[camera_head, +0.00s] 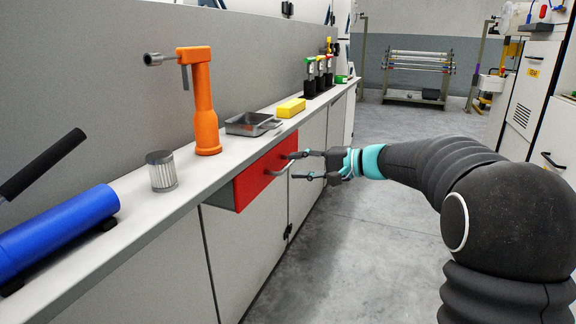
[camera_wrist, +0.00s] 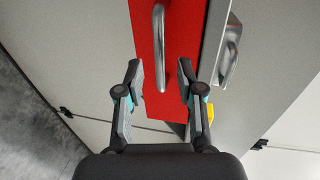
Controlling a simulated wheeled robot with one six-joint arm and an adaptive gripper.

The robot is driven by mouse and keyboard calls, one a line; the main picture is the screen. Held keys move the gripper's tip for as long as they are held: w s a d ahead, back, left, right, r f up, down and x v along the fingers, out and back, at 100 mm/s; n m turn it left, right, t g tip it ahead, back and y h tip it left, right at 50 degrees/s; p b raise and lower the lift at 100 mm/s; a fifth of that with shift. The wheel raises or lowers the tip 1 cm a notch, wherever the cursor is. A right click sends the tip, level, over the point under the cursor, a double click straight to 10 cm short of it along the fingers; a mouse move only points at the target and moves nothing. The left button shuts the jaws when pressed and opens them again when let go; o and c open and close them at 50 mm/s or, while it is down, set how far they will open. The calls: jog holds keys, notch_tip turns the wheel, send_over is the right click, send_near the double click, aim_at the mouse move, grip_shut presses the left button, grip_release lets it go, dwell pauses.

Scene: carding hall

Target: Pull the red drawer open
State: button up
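The red drawer (camera_head: 262,178) sits under the worktop and stands a little out from the cabinet, its grey side showing at the left. Its red front (camera_wrist: 168,92) also fills the middle of the wrist view. A silver bar handle (camera_wrist: 159,45) is on the front; in the head view it is partly hidden by my fingers. My gripper (camera_head: 296,166) is at the drawer front with its fingers spread. In the wrist view my gripper (camera_wrist: 159,75) has one finger on each side of the handle, with a visible gap to both.
On the worktop (camera_head: 135,190) stand an orange tool (camera_head: 204,105), a metal filter cylinder (camera_head: 161,171), a blue cylinder (camera_head: 55,230), a metal tray (camera_head: 252,125) and a yellow block (camera_head: 291,108). The grey floor (camera_head: 375,240) before the cabinet is clear. A rack (camera_head: 418,75) stands far back.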

aim_at(288, 163)
jog(key=shift+x, duration=1.75)
grip_shut()
